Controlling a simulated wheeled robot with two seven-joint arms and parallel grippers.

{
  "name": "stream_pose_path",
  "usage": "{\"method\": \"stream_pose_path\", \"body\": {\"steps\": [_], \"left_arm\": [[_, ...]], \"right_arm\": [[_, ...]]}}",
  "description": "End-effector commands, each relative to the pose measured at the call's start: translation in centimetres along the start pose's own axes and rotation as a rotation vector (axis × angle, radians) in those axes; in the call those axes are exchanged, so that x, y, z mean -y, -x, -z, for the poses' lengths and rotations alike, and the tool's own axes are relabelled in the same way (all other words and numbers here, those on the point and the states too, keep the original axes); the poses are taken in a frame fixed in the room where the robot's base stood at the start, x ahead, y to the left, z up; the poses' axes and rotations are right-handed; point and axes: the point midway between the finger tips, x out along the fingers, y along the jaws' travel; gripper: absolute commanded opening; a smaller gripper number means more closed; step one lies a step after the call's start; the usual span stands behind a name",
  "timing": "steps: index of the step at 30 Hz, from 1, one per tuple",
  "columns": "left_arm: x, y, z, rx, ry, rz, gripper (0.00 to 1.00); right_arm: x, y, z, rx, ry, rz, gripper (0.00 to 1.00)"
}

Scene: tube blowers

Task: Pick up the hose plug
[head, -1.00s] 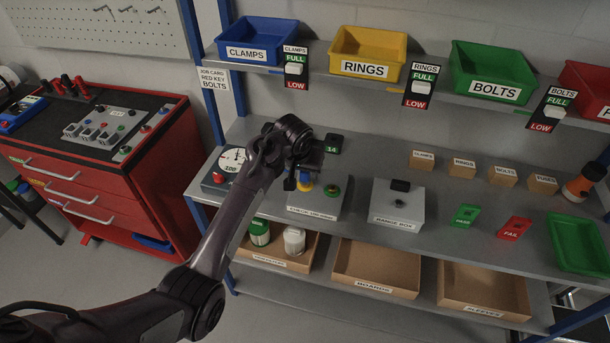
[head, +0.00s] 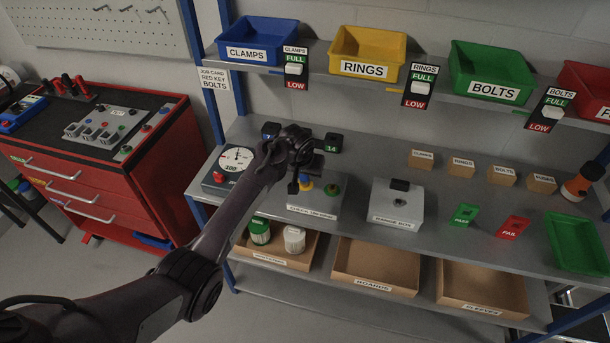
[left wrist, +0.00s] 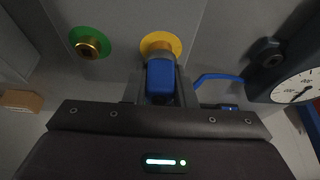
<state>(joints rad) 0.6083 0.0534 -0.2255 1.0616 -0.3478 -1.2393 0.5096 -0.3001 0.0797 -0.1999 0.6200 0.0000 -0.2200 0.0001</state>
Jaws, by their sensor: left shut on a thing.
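The blue hose plug (left wrist: 162,82) is between the fingers of my left gripper (left wrist: 160,92) in the left wrist view. It lies in front of the yellow-ringed port (left wrist: 160,44) and overlaps it; I cannot tell whether it is seated in it. A green-ringed port (left wrist: 90,43) with a brass centre is beside it, empty. In the head view my left gripper (head: 300,180) is low over the grey check block (head: 312,206), next to the yellow port (head: 306,188) and the green port (head: 331,190). It is shut on the plug, which the gripper hides there. My right gripper is out of view.
A dial gauge (head: 236,159) stands left of the gripper, and a small display reading 14 (head: 333,144) stands behind. The grey range box (head: 397,207) is to the right. A blue hose (left wrist: 215,78) runs beside the plug. Bins line the upper shelf.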

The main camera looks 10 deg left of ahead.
Motion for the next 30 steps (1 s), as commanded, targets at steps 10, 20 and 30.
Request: {"method": "stream_pose_path", "body": {"steps": [10,20,30], "left_arm": [[0.0,0.3,0.2,-0.001,0.000,-0.001,0.00],[-0.1,5.6,2.4,-0.004,0.001,-0.003,0.00],[0.0,9.2,3.8,0.000,0.000,0.000,0.00]], "right_arm": [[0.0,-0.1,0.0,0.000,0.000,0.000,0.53],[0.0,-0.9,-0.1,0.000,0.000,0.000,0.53],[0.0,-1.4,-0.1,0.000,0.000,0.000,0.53]]}}
